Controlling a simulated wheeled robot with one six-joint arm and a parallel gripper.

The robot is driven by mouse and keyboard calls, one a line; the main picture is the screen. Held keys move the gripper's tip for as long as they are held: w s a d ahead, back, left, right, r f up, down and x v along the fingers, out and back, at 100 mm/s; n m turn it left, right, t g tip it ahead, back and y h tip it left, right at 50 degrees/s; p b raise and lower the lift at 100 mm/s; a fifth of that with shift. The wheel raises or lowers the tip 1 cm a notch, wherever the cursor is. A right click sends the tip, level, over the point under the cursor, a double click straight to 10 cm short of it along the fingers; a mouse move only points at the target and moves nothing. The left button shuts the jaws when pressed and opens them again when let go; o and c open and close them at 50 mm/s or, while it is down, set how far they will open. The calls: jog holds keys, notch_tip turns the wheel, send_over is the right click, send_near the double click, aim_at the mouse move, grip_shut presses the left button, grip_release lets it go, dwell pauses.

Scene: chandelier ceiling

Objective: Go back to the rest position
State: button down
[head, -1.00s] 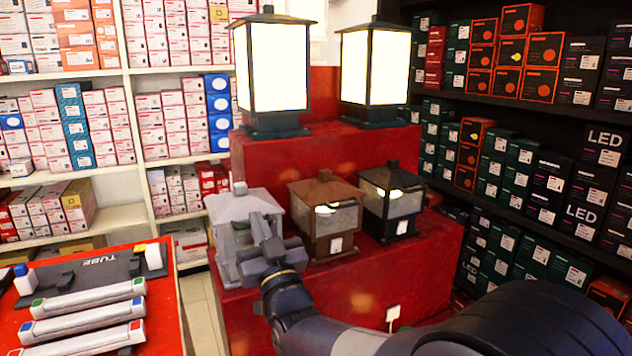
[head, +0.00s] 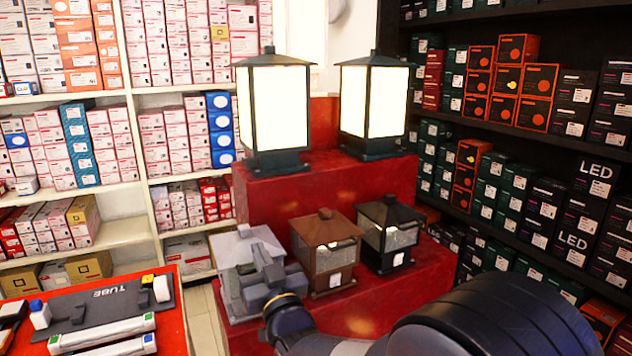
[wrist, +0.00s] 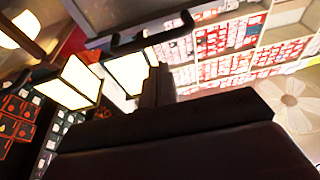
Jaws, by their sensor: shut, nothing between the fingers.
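My gripper (head: 265,268) shows in the head view in front of the grey lantern (head: 240,252), at the lower middle. It is shut and empty, and it hides part of that lantern. In the wrist view my gripper (wrist: 158,85) is a dark shape against lit lanterns and shelves. A brown lantern (head: 326,265) and a black lantern (head: 388,240) stand to the right of the grey one on the red stepped stand (head: 345,308). I cannot tell whether my gripper touches the grey lantern.
Two large lit lanterns (head: 278,110) (head: 374,105) stand on the upper red step. A red table (head: 172,335) with tubes (head: 105,332) is at the lower left. Shelves of boxes line the left (head: 130,90) and the right (head: 445,110). A strip of floor (head: 203,318) shows between table and stand.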

jog(key=shift+w+a+r+g+h+p, duration=0.15)
jog(key=shift+r+g+p, duration=0.4)
jog(key=shift+p, duration=1.4)
jog(key=shift+w+r+g+h+p, duration=0.15)
jog(key=shift+r+p, duration=0.65)
jog(key=shift+p, duration=1.1)
jog(key=shift+w+a+r+g+h+p, duration=0.2)
jog(key=shift+r+p, duration=0.5)
jog(key=shift+p, duration=1.25)
jog(key=shift+w+r+p, duration=0.15)
jog(key=shift+r+p, duration=0.1)
jog(key=shift+p, duration=0.8)
jog(key=shift+g+p, duration=0.3)
jog(key=shift+p, duration=0.15)
jog(key=shift+f, duration=0.1)
